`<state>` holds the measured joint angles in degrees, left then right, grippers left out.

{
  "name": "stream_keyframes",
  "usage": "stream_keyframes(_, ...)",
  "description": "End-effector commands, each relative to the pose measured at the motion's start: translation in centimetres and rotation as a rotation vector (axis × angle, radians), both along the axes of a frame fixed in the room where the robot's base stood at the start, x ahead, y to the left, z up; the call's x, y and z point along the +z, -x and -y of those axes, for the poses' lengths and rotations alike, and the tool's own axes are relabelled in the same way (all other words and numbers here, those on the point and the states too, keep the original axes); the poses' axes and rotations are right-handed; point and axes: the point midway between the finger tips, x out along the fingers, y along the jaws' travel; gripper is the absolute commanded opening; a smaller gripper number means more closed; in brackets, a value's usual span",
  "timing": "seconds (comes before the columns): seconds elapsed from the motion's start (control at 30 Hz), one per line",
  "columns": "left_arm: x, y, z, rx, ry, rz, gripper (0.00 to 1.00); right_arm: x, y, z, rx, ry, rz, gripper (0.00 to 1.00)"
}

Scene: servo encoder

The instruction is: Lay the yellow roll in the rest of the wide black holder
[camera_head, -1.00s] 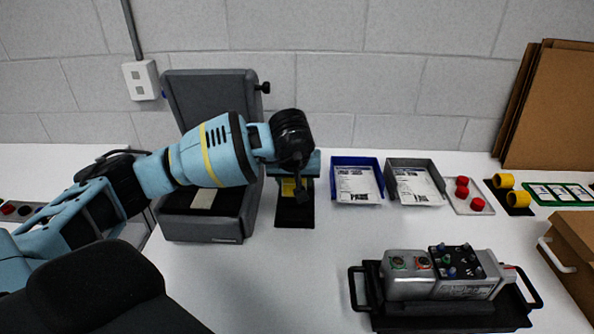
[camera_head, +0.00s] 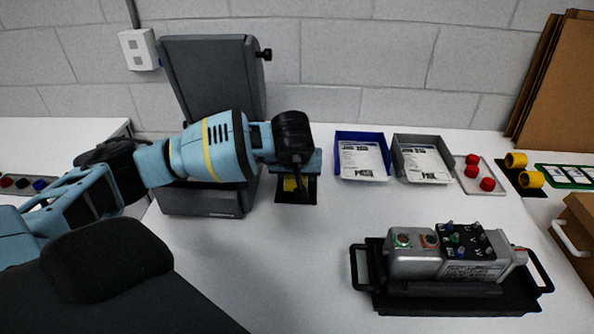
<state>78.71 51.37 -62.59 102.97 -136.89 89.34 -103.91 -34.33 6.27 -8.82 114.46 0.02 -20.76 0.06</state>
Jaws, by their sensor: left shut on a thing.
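My left gripper (camera_head: 298,178) points down at the left of the middle, beyond my black wrist. It is shut on the yellow roll (camera_head: 290,184), of which only a small patch shows below the gripper body. A flat black piece (camera_head: 296,199) lies on the table under it and looks like the wide black holder. The wrist and gripper hide most of it, so its rest cannot be made out. I cannot tell whether the roll touches the holder. My right gripper is not in view.
A grey hinged machine (camera_head: 213,80) stands close behind my left arm. A blue bin (camera_head: 361,177) and a grey bin (camera_head: 424,178) are to the right. Two yellow cylinders (camera_head: 531,179) sit far right. A motor on a black handled tray (camera_head: 458,305) is at front right.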

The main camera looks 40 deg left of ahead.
Motion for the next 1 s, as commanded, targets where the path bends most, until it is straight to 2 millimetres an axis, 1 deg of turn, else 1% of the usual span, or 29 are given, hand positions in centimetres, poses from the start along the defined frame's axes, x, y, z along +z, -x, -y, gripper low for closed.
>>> stream_keyframes(0.57, 0.18, -0.02, -0.01, 0.0, 0.0, 0.002, 0.28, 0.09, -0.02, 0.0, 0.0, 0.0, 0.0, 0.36)
stream_keyframes(0.8, 0.11, -0.01, 0.0, 0.0, 0.0, 0.001, 0.28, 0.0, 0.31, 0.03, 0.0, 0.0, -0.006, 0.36)
stream_keyframes(0.83, 0.1, -0.01, -0.01, 0.0, 0.0, 0.001, 0.54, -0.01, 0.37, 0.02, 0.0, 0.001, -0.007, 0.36)
stream_keyframes(1.0, 0.09, 0.0, 0.0, 0.0, 0.0, 0.001, 0.76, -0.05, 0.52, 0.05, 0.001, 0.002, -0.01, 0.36)
